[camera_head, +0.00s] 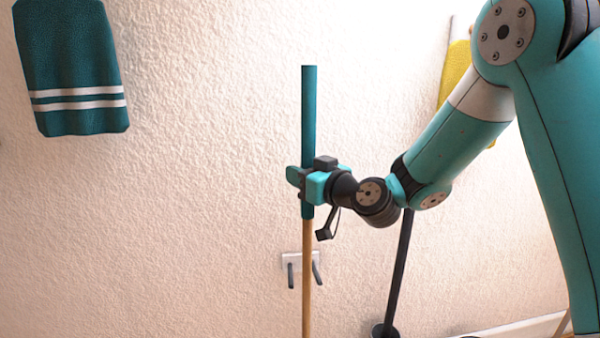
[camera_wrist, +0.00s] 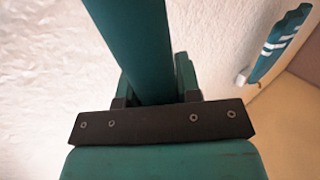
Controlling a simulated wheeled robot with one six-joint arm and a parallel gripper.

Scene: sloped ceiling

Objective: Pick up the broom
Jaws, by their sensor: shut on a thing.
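The broom (camera_head: 309,115) stands upright in front of the wall, with a teal grip on top and a light wooden shaft below. Its lower end is out of view. My gripper (camera_head: 303,180) is shut around the lower part of the teal grip, coming from the right. In the wrist view the teal broom handle (camera_wrist: 132,45) runs between the fingers of my gripper (camera_wrist: 155,95). The fingertips are partly hidden behind the dark gripper bar.
A small wall holder (camera_head: 291,263) with two dark prongs is right behind the shaft. A dark pole (camera_head: 401,265) with a round base stands to the right. A teal towel (camera_head: 75,70) hangs upper left, and a yellow cloth (camera_head: 453,75) hangs behind my arm.

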